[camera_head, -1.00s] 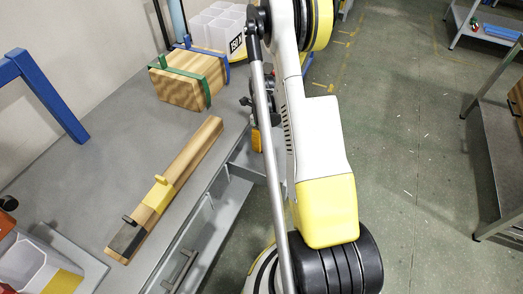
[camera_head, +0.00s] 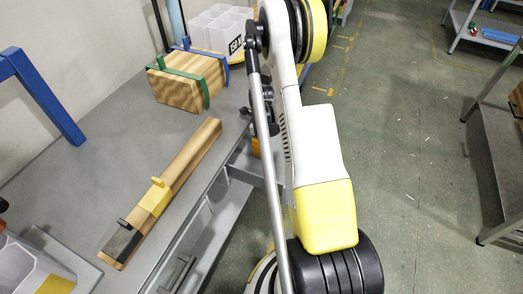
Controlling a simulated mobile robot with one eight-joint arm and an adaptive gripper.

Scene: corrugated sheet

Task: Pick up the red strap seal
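I cannot pick out the red strap seal with certainty in the head view. A dark, jointed part that looks like my gripper (camera_head: 262,118) shows beside the bench's right edge, mostly hidden behind my white and yellow arm. Its fingers are too small and covered to tell whether they are open or shut, or whether they hold anything.
The grey bench (camera_head: 105,150) carries a wooden block (camera_head: 178,92) with green and blue straps, a long wooden bar (camera_head: 185,165) with a yellow piece, a white divided bin (camera_head: 215,30) and a blue frame (camera_head: 45,95). Open floor (camera_head: 400,190) lies right.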

